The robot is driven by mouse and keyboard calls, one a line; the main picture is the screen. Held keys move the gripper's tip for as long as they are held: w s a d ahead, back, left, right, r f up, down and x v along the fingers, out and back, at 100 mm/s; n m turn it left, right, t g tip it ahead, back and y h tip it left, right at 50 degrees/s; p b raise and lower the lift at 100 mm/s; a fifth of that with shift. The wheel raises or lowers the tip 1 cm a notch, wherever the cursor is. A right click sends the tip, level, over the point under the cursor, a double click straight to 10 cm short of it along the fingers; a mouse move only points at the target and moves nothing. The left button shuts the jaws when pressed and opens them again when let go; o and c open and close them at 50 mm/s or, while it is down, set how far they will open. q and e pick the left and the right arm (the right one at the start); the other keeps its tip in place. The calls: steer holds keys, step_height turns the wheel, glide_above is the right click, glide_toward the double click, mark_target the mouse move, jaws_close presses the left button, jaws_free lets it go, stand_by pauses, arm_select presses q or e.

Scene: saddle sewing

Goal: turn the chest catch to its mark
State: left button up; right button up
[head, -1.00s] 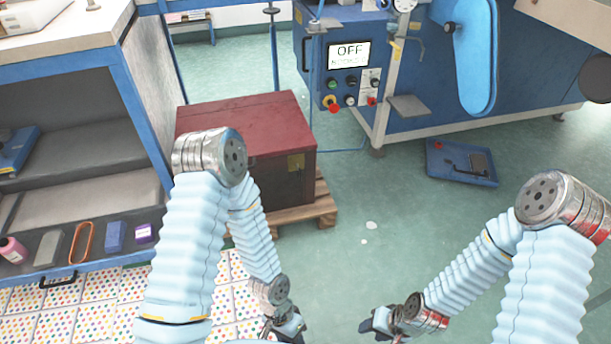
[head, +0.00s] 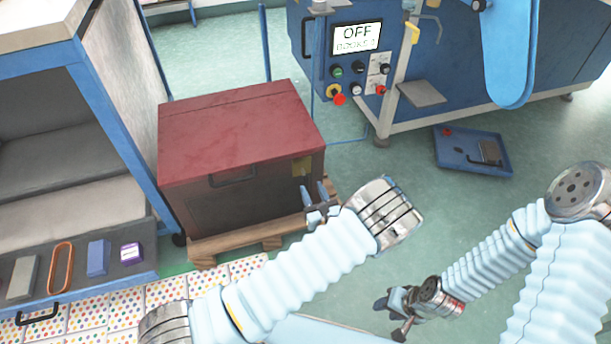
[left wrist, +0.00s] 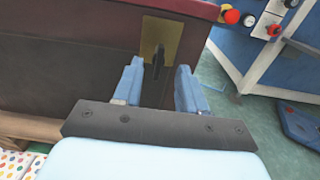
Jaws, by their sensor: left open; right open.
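The chest (head: 235,140) has a dark red lid and a dark front, and stands on a wooden pallet. Its catch is a dark upright lever (left wrist: 159,62) on a brass plate (left wrist: 160,45), seen in the left wrist view. The plate also shows in the head view (head: 303,165) at the right of the chest's front. My left gripper (head: 315,190) is open in front of the plate, and its fingers (left wrist: 160,85) stand either side of the lever, apart from it as far as I can tell. I cannot make out the mark. My right gripper (head: 390,305) is open and empty, low over the floor.
A blue shelf unit (head: 118,105) with small items on its lower shelf stands left of the chest. A blue machine (head: 345,75) with an OFF screen stands behind. A blue tray (head: 470,160) lies on the floor at right. Green floor between is clear.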

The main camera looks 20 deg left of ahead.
mark_target(308, 182)
arm_select(q)
steer(key=x, duration=0.6)
steer(key=shift+w+a, duration=0.25)
steer(key=shift+a, duration=0.05)
steer(key=shift+c, duration=0.4)
jaws_close()
